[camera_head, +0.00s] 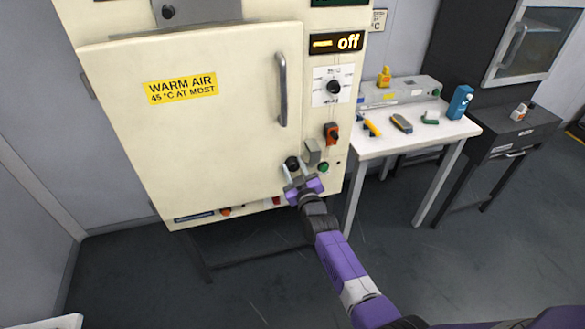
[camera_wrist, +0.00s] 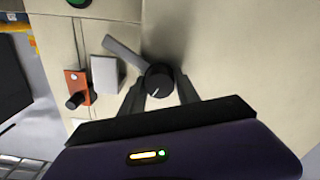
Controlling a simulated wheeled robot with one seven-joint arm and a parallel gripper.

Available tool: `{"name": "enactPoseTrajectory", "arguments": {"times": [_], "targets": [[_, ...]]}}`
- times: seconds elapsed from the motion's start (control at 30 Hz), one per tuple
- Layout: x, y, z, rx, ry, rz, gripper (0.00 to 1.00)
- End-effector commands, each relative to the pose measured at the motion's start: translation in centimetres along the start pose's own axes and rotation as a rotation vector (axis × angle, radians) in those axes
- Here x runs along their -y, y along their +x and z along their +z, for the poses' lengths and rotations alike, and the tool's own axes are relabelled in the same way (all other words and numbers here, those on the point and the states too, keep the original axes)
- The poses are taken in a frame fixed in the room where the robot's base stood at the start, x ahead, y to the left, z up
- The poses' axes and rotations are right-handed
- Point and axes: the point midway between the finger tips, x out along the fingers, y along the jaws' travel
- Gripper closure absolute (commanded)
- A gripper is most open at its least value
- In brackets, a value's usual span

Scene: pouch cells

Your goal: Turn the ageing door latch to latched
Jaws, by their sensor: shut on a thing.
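The ageing door latch is a round black knob (camera_wrist: 158,80) with a flat grey bar (camera_wrist: 121,47) on the cream door. In the wrist view the bar slants to the upper left, its end beside the pale grey block (camera_wrist: 105,74), not over it. My gripper (camera_wrist: 160,86) is shut on the knob, one finger on each side. In the head view the latch knob (camera_head: 292,162) shows just above my gripper (camera_head: 297,178), which hides part of it. The block (camera_head: 312,151) is to its right. The door (camera_head: 200,125) appears closed.
An orange switch with a black handle (camera_head: 332,133) and a green button (camera_head: 324,168) sit right of the latch. The door handle (camera_head: 282,90) is above. A white table (camera_head: 372,146) with tools stands to the right of the cabinet.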

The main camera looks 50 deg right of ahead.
Motion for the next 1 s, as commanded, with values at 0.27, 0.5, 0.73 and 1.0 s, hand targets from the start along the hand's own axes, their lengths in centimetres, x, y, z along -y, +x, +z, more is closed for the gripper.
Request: {"name": "enactPoseTrajectory", "arguments": {"times": [0.27,0.5,0.73,1.0], "targets": [[0.53,-0.26,0.71,0.014,-0.230,-0.013,1.00],[0.43,-0.27,0.80,0.014,-0.364,-0.013,1.00],[0.35,-0.28,0.85,0.015,-0.427,-0.012,1.00],[0.21,-0.30,0.93,0.017,-0.447,-0.010,1.00]]}}
